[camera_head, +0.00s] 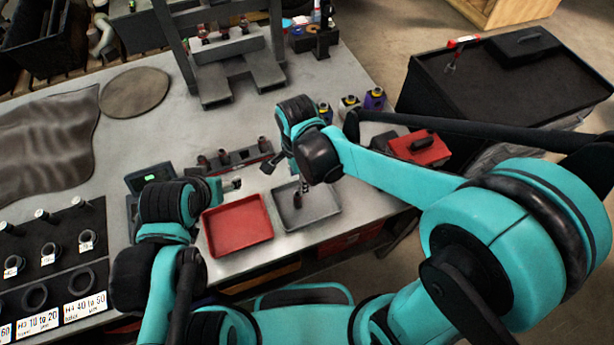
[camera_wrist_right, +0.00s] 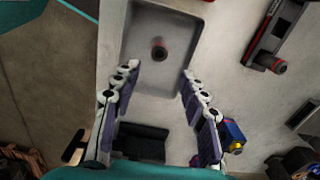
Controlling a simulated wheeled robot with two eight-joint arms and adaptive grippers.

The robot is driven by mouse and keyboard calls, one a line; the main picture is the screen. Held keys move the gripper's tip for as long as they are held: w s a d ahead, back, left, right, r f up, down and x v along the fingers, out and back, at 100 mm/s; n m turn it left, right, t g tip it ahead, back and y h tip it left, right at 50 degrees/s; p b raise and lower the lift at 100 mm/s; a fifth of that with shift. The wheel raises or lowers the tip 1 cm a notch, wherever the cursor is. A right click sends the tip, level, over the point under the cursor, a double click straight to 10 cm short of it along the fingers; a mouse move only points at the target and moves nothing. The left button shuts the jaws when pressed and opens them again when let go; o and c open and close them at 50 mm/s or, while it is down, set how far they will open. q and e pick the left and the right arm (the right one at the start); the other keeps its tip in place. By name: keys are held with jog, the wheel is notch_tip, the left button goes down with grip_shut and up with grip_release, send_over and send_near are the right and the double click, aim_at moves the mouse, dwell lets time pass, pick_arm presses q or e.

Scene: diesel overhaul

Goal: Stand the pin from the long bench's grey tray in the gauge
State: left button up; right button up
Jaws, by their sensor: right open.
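The grey tray (camera_head: 333,207) lies near the bench's front edge, right of a red tray (camera_head: 240,249). In the right wrist view, the grey tray (camera_wrist_right: 183,30) holds a short dark pin (camera_wrist_right: 158,50) with a reddish tint, seen end-on. My right gripper (camera_head: 300,190) is above this tray, fingers down; in its wrist view the gripper (camera_wrist_right: 156,78) is open and empty, the pin beyond its fingertips. My left gripper (camera_head: 230,185) is beside the red tray; its fingers are unclear. A dark device with a green display (camera_head: 150,178) stands left; I cannot tell whether it is the gauge.
A dark rack with several upright pieces (camera_head: 233,158) stands behind the trays. A press (camera_head: 235,60) stands at the back. A labelled board (camera_head: 60,260) is at the left.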

aim_at(298, 194)
jog(key=shift+s+a+f+m, duration=0.15)
jog(key=shift+a+f+m, duration=0.1)
jog(key=shift+f+m, duration=0.05)
notch_tip(298, 194, down, 9)
jog(key=b, duration=0.7)
jog(key=shift+r, duration=0.1)
grip_shut()
jog(key=shift+r, duration=0.15)
jog(key=shift+r+p, duration=1.95)
jog(key=shift+r, duration=0.65)
